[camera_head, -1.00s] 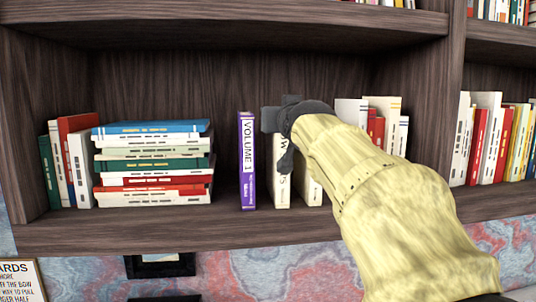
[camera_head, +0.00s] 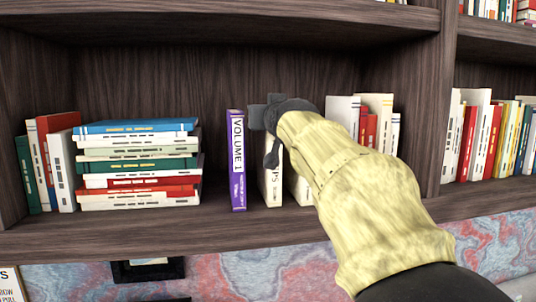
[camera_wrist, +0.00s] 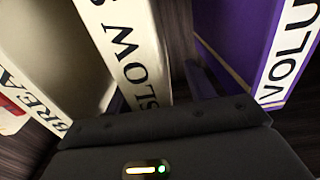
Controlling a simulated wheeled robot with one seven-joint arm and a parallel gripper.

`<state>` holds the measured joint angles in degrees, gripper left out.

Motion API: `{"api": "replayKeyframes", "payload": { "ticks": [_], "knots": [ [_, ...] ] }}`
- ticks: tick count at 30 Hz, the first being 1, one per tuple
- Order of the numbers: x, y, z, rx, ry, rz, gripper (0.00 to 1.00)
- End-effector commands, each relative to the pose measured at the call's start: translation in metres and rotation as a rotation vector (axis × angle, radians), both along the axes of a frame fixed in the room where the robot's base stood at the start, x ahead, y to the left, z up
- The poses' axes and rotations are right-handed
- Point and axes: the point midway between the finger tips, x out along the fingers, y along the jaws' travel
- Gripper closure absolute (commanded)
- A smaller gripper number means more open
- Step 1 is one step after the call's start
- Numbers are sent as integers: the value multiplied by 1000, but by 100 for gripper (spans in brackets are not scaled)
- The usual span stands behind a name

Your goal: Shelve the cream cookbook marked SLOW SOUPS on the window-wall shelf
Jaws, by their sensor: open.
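The cream cookbook (camera_head: 272,188) stands upright on the shelf (camera_head: 160,236), right of the purple VOLUME 1 book (camera_head: 237,165). In the wrist view, SLOW and part of an S show on the cookbook's spine (camera_wrist: 128,55); the rest is cut off. My gripper (camera_head: 265,134) is open in front of the cookbook's upper part and hides some of it. In the wrist view, a dark finger shows in the gap between the cookbook and the purple book (camera_wrist: 235,40). The other finger is not clear there, and I cannot tell whether either touches the cookbook.
Another cream book (camera_wrist: 45,50) marked BREA stands right of the cookbook in the head view. Several books lie in a flat stack (camera_head: 137,165) on the left, beside upright ones. White and red books (camera_head: 371,130) stand behind my arm. Bare shelf lies between stack and purple book.

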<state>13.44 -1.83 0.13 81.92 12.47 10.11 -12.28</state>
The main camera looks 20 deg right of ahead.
Motion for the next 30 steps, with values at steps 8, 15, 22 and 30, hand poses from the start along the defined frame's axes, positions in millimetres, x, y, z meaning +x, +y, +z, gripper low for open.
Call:
{"api": "replayKeyframes", "payload": {
  "ticks": [8, 15, 22, 30],
  "knots": [
    [0, -3, 0, 0, 1, -5, 73],
    [0, -3, 0, 0, 0, -5, 100],
    [0, -3, 0, 1, 0, -5, 100],
    [-1, -3, 1, 1, -1, -5, 100]
  ]
}}
